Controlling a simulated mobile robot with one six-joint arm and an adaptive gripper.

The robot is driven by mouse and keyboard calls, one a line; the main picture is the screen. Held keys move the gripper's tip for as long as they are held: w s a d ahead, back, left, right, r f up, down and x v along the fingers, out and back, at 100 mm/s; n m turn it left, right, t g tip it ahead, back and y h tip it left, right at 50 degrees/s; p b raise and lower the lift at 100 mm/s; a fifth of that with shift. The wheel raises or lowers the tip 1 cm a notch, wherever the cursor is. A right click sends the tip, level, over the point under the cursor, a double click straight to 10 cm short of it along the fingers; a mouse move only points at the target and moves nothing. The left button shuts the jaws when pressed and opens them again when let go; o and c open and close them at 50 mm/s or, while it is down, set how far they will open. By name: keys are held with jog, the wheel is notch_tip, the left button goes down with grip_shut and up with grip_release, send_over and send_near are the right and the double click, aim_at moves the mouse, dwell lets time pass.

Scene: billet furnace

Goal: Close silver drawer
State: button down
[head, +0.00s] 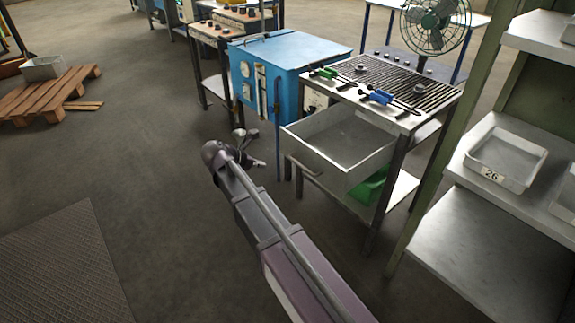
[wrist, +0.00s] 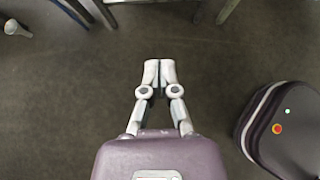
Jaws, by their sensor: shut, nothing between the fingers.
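The silver drawer (head: 322,168) is pulled out from under the slatted top of a metal workbench (head: 400,78) in the head view. Its inside looks empty, and a bar handle (head: 302,166) is on its front. My arm reaches up from the bottom of the head view, its end to the left of the drawer and apart from it. In the wrist view my gripper (wrist: 159,66) is shut and empty, above bare floor. The fingertips touch nothing.
A blue cabinet (head: 285,60) stands behind the drawer. Tools with green (head: 324,73) and blue (head: 380,97) handles lie on the workbench. Shelving with a tray marked 26 (head: 502,160) is at right.

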jog(key=shift+f, duration=0.1)
jog(key=w+d+f+b, duration=0.5)
jog(key=w+d, duration=0.1)
jog(key=d, duration=0.3)
jog(key=shift+w+d+f+b, duration=0.2)
jog(key=shift+w+d+b, duration=0.1)
jog(key=shift+w, duration=0.1)
dwell(0.4)
dwell(0.4)
jog(key=shift+w, duration=0.1)
